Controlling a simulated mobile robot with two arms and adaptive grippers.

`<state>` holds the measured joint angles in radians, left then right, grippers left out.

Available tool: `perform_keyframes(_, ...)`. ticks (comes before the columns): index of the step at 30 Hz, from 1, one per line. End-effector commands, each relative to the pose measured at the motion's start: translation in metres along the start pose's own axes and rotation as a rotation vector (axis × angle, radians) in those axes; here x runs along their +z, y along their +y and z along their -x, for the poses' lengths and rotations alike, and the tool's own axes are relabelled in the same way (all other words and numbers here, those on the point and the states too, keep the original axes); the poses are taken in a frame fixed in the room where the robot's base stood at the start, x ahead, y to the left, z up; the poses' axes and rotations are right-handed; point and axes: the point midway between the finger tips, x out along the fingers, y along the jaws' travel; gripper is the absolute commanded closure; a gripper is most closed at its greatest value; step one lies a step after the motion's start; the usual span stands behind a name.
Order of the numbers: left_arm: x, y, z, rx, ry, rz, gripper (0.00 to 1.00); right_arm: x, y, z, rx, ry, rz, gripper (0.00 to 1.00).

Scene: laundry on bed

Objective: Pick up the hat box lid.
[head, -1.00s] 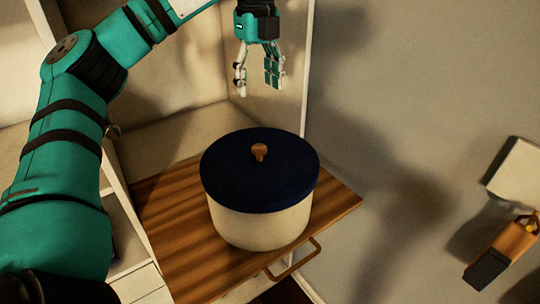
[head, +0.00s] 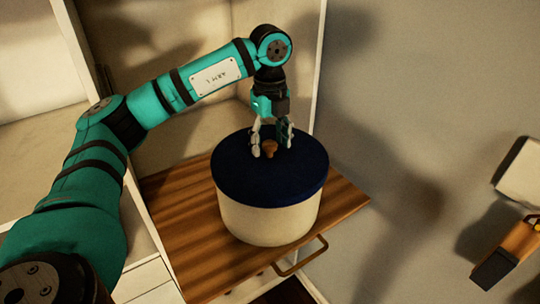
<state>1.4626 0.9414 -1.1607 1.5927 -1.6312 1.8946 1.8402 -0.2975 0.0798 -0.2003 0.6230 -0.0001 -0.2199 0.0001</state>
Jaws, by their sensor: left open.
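The hat box lid (head: 240,178) is round and dark blue with a small wooden knob (head: 269,148) in its middle. It sits on the cream round hat box (head: 265,222), which stands upright on a wooden surface. My left gripper (head: 271,151) points down over the lid, open, with its fingers around or just behind the knob. Whether the fingers touch the knob or the lid cannot be told. My right gripper is not in view.
The wooden pull-out board (head: 185,235) has a handle (head: 302,258) at its front edge. White cabinet panels stand left and behind the box. A grey wall is on the right, with an orange and black object (head: 507,250) mounted there.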

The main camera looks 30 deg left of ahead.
Motion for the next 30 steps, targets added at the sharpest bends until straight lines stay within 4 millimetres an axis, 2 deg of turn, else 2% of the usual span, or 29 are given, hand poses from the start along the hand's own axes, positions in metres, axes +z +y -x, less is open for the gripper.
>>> perform_keyframes(3, 0.0, 0.001, -0.008, 0.0, 0.0, 0.0, 0.4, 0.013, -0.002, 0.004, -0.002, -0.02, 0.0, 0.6)
perform_keyframes(10, 0.0, 0.0, -0.009, 0.0, 0.001, -0.001, 0.41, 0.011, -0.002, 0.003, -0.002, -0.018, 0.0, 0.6)
perform_keyframes(23, 0.0, 0.0, -0.009, -0.001, 0.001, -0.001, 0.97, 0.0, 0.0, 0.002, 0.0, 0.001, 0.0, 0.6)
perform_keyframes(24, 0.0, 0.0, -0.009, -0.001, 0.001, -0.001, 1.0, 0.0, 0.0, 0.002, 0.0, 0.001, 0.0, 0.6)
perform_keyframes(30, 0.0, 0.0, -0.009, -0.002, 0.001, -0.001, 1.0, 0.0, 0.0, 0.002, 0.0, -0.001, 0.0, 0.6)
